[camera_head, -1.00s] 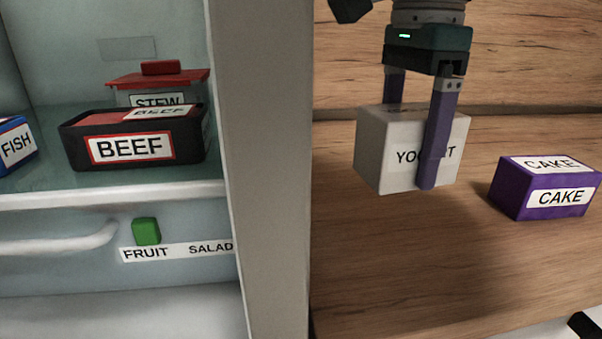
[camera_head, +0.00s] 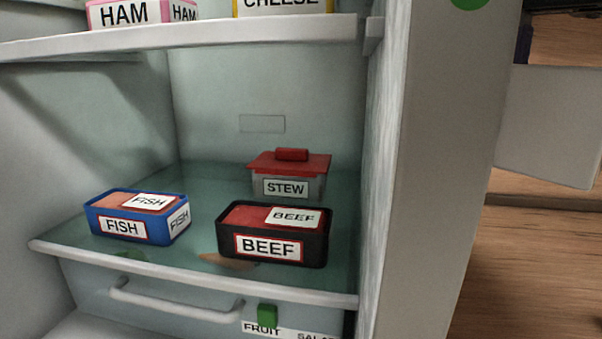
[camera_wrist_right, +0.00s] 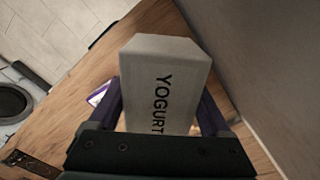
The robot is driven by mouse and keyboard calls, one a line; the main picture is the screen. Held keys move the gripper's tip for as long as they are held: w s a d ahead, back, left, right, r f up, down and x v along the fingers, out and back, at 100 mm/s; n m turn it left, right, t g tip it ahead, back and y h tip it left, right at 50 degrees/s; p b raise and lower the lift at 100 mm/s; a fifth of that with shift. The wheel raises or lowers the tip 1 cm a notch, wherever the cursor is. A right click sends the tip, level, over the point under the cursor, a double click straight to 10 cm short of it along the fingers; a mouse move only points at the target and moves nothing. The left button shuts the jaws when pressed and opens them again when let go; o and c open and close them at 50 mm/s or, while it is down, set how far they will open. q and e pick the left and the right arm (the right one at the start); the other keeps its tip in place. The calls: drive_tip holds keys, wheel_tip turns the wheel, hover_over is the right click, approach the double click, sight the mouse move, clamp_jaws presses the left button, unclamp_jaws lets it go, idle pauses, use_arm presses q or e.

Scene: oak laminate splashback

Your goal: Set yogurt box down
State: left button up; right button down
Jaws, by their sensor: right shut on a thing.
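The yogurt box (camera_wrist_right: 165,85) is a pale box lettered YOGURT, in the middle of the right wrist view. My right gripper (camera_wrist_right: 160,108) is shut on it, one purple finger on each side. The box is over the wooden counter; I cannot tell whether its underside touches anything. In the head view a plain pale face of the box (camera_head: 548,125) shows at the right edge, beside the fridge's side wall. Only a sliver of a purple finger shows above it. My left gripper is not in view.
The open fridge holds a blue fish box (camera_head: 122,227), a black beef box (camera_head: 268,247) and a red-lidded stew box (camera_head: 286,186) on its glass shelf (camera_head: 195,265). Ham and cheese boxes stand above. The wooden counter (camera_wrist_right: 85,120) carries a partly hidden purple-and-white box (camera_wrist_right: 98,95).

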drive_tip(key=s+a+r+n+p, duration=0.4)
drive_tip(key=s+r+n+p, duration=0.2)
drive_tip(key=r+n+p, duration=0.4)
use_arm(q)
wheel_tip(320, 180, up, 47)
drive_tip(key=p, duration=3.5)
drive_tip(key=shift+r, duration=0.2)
use_arm(e)
drive_tip(key=s+r, duration=0.2)
drive_tip(key=r, duration=1.4)
drive_tip(key=s+r+n, duration=0.1)
drive_tip(key=s+r, duration=0.2)
drive_tip(key=r, duration=1.3)
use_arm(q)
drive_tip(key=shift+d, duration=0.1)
use_arm(e)
drive_tip(key=shift+f, duration=0.1)
